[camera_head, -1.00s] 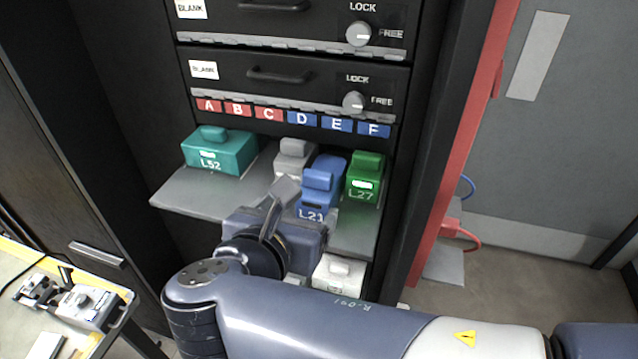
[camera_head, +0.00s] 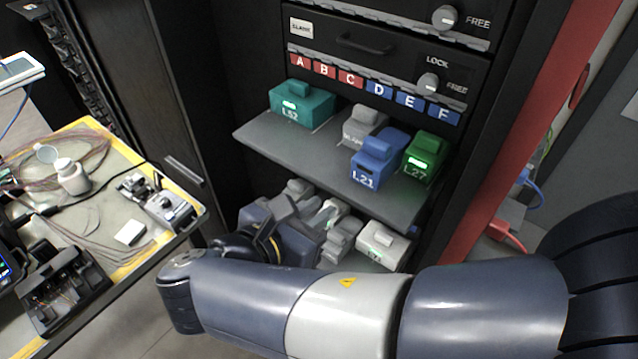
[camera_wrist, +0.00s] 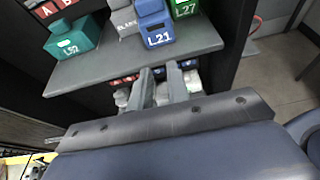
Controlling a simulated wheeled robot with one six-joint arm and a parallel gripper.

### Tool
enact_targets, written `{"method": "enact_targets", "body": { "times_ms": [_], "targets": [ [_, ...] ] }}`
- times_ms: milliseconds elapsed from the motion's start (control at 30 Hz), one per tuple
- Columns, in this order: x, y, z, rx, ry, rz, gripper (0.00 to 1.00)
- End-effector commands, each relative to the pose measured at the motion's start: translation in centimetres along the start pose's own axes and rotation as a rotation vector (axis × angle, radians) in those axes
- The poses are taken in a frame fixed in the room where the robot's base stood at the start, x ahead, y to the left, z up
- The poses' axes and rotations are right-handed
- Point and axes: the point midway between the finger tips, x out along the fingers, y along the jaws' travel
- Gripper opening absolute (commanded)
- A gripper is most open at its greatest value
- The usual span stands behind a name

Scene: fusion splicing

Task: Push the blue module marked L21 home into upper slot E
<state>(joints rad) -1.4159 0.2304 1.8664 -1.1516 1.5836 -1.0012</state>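The blue module L21 (camera_head: 370,174) sits upright on the upper grey shelf (camera_head: 260,136), between the grey BLANK module (camera_head: 362,122) and the green L27 module (camera_head: 424,152). It stands further forward than both, its face near the shelf's front edge. The slot label E (camera_head: 411,100) is on the blue strip above. In the wrist view, L21 (camera_wrist: 158,38) is beyond and above the fingers. My gripper (camera_head: 305,207) is below the shelf, left of L21 and apart from it. Its fingers (camera_wrist: 161,84) show a narrow gap with nothing held between them.
A teal L52 module (camera_head: 302,104) stands at the shelf's left. A lower tier holds grey modules, one pale (camera_head: 383,243) at right. A red post (camera_head: 520,130) bounds the rack on the right. A cluttered workbench (camera_head: 100,200) is at left.

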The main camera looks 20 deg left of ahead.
Motion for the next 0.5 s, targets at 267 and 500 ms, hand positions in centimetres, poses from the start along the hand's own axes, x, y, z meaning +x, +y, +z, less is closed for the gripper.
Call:
{"method": "enact_targets", "body": {
  "times_ms": [267,500],
  "targets": [
    [0.8,-0.1,-0.2,0.005,-0.003,-0.008,0.0],
    [2.3,-0.1,-0.3,0.003,-0.002,-0.008,0.0]
  ]
}}
